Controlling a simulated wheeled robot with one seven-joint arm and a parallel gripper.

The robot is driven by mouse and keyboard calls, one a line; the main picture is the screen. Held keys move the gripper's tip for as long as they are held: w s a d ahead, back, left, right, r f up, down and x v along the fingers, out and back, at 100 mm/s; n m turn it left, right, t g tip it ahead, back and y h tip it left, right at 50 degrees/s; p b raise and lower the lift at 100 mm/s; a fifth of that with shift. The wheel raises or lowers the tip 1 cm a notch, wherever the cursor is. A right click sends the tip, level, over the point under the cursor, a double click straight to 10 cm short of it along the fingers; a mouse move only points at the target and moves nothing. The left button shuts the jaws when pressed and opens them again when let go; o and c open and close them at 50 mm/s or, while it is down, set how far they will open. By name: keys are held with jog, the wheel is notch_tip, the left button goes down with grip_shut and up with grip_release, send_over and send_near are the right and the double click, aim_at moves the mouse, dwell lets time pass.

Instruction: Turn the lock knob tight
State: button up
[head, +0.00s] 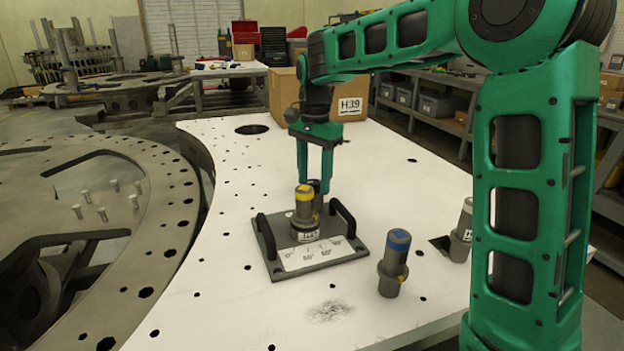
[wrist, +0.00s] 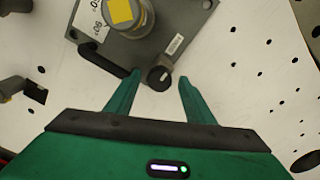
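The lock knob (wrist: 160,77) is a small dark round knob with a light mark on its top, at the edge of the grey turret plate (wrist: 190,25) in the wrist view. In the head view the plate (head: 285,268) lies on the white table, and the knob is mostly hidden behind the yellow-topped post (head: 303,215). That post also shows in the wrist view (wrist: 122,14). My gripper (head: 314,186) points down behind the post. In the wrist view my gripper (wrist: 160,78) is open, with one fingertip on each side of the knob and visible gaps between.
Two black handles (head: 342,218) stand on the plate. A blue-topped post (head: 394,262) and another grey post (head: 462,232) by a square hole stand to the right. The white table (head: 225,225) is otherwise mostly clear. A cardboard box (head: 285,95) is behind.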

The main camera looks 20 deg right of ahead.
aim_at(314, 181)
notch_tip(314, 181, up, 11)
jog(key=shift+f, duration=0.15)
dwell(0.6)
dwell(0.4)
